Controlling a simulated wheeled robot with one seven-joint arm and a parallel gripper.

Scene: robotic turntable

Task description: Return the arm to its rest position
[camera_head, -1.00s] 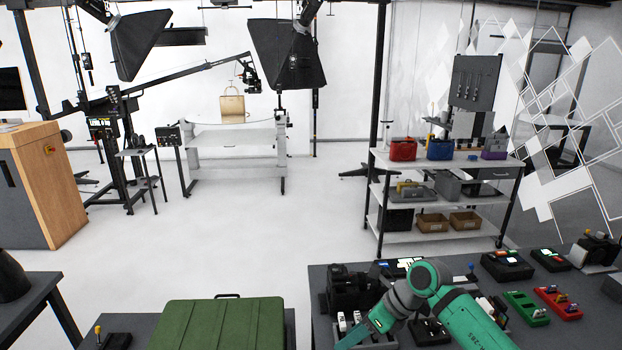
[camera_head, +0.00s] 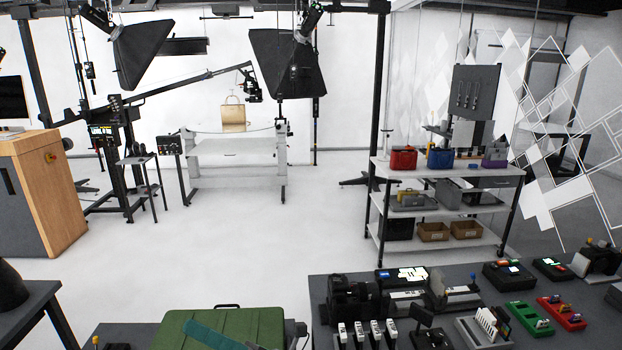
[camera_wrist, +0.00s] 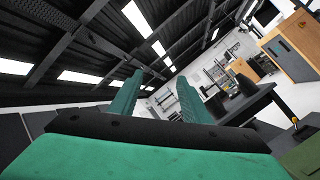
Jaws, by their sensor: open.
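My gripper (camera_wrist: 160,76) shows in the wrist view as two teal fingers standing apart, with nothing between them. The wrist view is tilted, with the ceiling filling its upper left. In the head view only a teal part of my arm shows at the bottom edge, in front of the green case (camera_head: 240,322). The rest of my arm is out of the picture there.
A dark table (camera_head: 320,290) at the lower right carries several devices and coloured trays. A dark table (camera_head: 30,300) stands at the lower left. A shelf cart (camera_head: 450,171) and a wooden cabinet (camera_head: 60,190) stand farther back. The white floor between is clear.

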